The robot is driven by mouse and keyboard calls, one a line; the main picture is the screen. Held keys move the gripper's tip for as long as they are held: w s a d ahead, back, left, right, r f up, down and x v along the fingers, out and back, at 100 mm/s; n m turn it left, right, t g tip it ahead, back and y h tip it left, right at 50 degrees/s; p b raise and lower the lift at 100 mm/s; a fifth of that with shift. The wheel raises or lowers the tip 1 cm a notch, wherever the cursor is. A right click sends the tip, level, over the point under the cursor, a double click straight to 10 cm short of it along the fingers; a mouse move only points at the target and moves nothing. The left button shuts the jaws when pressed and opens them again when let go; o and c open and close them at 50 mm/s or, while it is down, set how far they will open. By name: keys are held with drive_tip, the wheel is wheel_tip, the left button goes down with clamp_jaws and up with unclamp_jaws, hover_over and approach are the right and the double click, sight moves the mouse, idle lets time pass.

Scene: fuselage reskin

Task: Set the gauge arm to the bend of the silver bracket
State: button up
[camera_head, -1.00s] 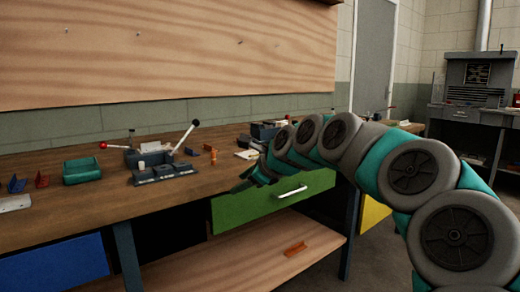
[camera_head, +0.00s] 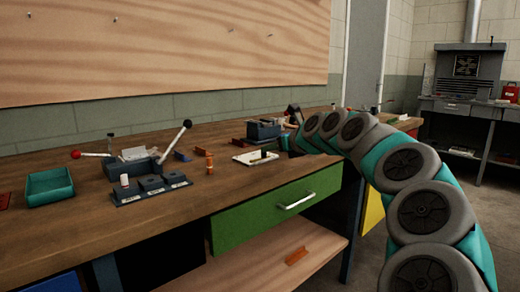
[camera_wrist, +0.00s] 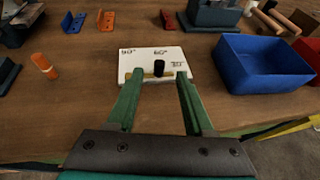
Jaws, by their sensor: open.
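The gauge is a white plate (camera_wrist: 132,66) on the bench, marked 90°, 60° and a third angle, possibly 30°. A black knob (camera_wrist: 159,67) stands near its middle, with a thin brass-coloured arm beside it pointing left. In the head view the plate (camera_head: 245,159) lies near the bench's front edge, with the knob (camera_head: 264,153) on it. My gripper (camera_wrist: 156,77) is open, its green fingers reaching over the plate's near side, one on each side of the knob. I cannot tell whether they touch anything. I cannot make out the silver bracket in the current views.
A blue bin (camera_wrist: 262,66) stands close right of the plate. Blue (camera_wrist: 73,22), orange (camera_wrist: 106,20) and red (camera_wrist: 170,20) brackets lie behind. A lever fixture (camera_head: 150,186) and green tray (camera_head: 50,187) stand farther left.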

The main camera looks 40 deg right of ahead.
drive_tip(key=p+x, duration=0.1)
drive_tip(key=x, duration=0.5)
drive_tip(key=shift+w+f, duration=0.15)
drive_tip(key=shift+w, duration=0.15)
clamp_jaws()
idle(1.2)
